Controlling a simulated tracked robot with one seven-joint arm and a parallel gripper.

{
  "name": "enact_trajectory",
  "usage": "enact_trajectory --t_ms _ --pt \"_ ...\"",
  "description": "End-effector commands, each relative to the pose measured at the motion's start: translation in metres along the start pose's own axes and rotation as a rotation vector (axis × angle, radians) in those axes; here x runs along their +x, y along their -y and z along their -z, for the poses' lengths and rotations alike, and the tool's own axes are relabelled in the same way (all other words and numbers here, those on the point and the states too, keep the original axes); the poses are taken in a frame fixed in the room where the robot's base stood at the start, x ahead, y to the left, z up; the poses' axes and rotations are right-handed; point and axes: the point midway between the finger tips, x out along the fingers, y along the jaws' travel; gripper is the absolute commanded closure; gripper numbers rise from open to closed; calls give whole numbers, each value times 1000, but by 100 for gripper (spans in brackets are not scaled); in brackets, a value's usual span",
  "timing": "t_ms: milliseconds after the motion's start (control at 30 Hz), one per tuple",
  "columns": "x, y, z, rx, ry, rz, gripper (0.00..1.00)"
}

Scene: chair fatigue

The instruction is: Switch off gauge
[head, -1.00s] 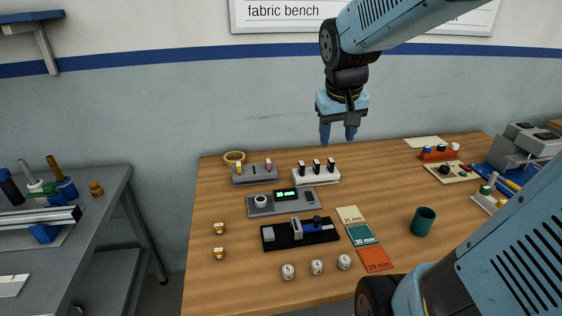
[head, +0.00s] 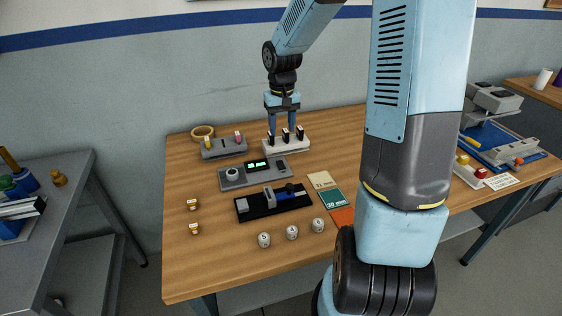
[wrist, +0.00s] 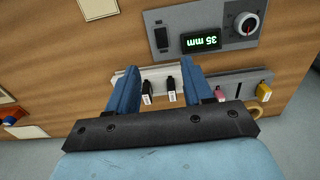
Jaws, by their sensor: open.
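The grey gauge (head: 254,173) lies on the wooden table, with a lit green display, a round white knob (head: 232,175) and a dark rocker switch (head: 281,165). In the wrist view the gauge (wrist: 215,16) is at the top; its display (wrist: 201,41) reads 35 mm, with the switch (wrist: 161,38) beside it. My gripper (head: 283,128) is open, pointing down over the white rack behind the gauge. In the wrist view my gripper (wrist: 160,66) has black pegs between its fingers; I cannot tell whether it touches them.
The white rack (head: 300,147) holds black-topped pegs. A grey rack (head: 215,152) with coloured pegs stands to its left. A black fixture (head: 262,209) lies in front of the gauge, with several white cylinders nearer. My arm covers the table's right part.

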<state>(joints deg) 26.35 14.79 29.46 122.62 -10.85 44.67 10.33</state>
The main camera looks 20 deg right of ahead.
Motion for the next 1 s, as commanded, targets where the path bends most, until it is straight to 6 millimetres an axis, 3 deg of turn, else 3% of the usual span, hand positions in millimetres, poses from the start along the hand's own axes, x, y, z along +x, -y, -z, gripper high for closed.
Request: enact_trajectory --t_ms 267,800,1000 --pt "19 0 2 1 8 8 49" --pt "109 1 2 0 8 7 49" --pt "132 1 2 0 5 7 49"
